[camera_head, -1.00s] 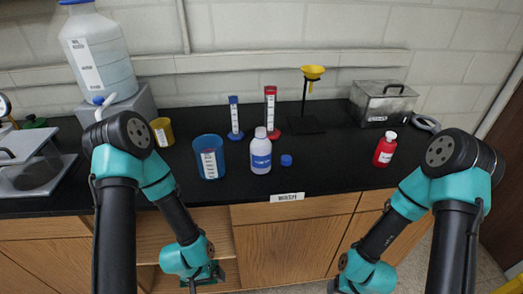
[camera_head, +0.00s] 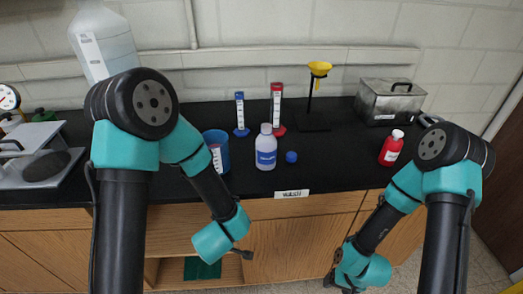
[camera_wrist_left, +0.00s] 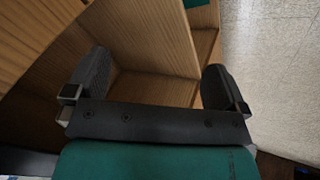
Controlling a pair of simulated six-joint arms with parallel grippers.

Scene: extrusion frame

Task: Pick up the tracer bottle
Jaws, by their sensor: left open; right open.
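Two bottles stand upright on the black bench, and no label is legible enough to show which is the tracer. One is a small red bottle (camera_head: 391,150) with a white cap, at the right. The other is a white bottle (camera_head: 265,150) with a blue label, near the middle. My right gripper (camera_head: 342,284) is low in front of the cabinets, below the bench edge, small and partly cut off. My left gripper (camera_wrist_left: 156,64) is open and empty in the left wrist view, facing the wooden cabinet. Neither gripper touches a bottle.
A blue cap (camera_head: 291,157) lies beside the white bottle. A blue beaker (camera_head: 219,147), a blue cylinder (camera_head: 240,115), a red cylinder (camera_head: 276,108), a yellow funnel (camera_head: 319,69) on a stand and a metal box (camera_head: 390,103) stand around. The front bench edge lies above both grippers.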

